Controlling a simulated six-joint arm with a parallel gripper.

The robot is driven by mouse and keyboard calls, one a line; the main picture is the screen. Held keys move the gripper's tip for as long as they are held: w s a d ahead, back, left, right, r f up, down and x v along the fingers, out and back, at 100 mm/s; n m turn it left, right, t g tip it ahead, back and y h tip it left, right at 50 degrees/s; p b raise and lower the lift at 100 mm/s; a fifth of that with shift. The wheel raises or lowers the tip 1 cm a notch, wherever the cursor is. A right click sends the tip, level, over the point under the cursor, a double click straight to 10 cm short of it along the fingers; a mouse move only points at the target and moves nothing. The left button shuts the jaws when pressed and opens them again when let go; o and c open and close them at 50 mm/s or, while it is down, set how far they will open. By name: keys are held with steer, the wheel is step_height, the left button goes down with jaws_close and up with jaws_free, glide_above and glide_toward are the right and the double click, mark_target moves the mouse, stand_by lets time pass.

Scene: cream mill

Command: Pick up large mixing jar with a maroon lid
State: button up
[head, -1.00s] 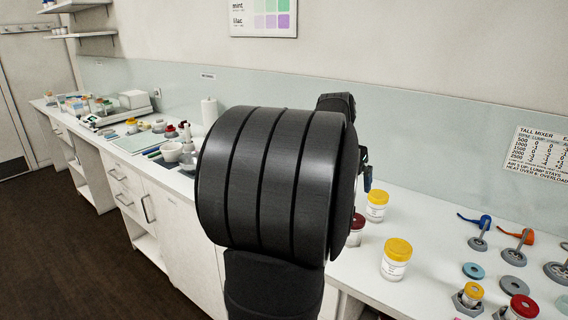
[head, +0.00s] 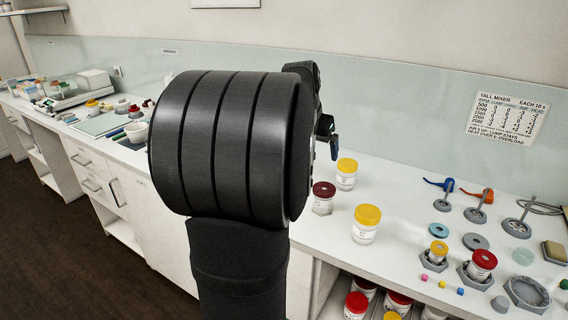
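A white jar with a maroon lid (head: 323,204) stands upright on the white bench, just right of my arm. Two white jars with yellow lids stand near it, one behind (head: 346,180) and a larger one to the right (head: 365,231). Part of what looks like my gripper (head: 329,136) shows past the right side of my arm, above and behind the maroon-lidded jar in the picture.
To the right are a red-lidded jar (head: 482,264) and a small yellow-lidded jar (head: 437,252) in grey holders, a grey ring holder (head: 526,293), and several stirrer-like tools. More lidded jars fill the shelf below. Bench (head: 400,215) is clear around the larger yellow-lidded jar.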

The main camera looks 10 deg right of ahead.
mark_target(320, 191)
steer(key=w+d+f+m, duration=0.1)
steer(key=w+f, duration=0.1)
steer(key=f, duration=0.3)
steer(key=w+d+f+m, duration=0.1)
steer(key=w+d+f, duration=0.1)
steer(key=f, duration=0.4)
steer(key=w+d+f+m+g, duration=0.1)
steer(key=w+d+f, duration=0.1)
steer(key=f, duration=0.4)
steer(key=shift+d+f+h, duration=0.15)
steer(key=shift+d+h, duration=0.05)
steer(key=shift+h, duration=0.1)
steer(key=shift+d+x, duration=0.15)
steer(key=shift+x, duration=1.35)
steer(key=shift+d+x, duration=0.15)
steer(key=shift+x, duration=1.35)
steer(key=shift+w+r, duration=0.2)
steer(key=shift+r, duration=0.05)
steer(key=c, duration=1.2)
steer(key=shift+o, duration=0.2)
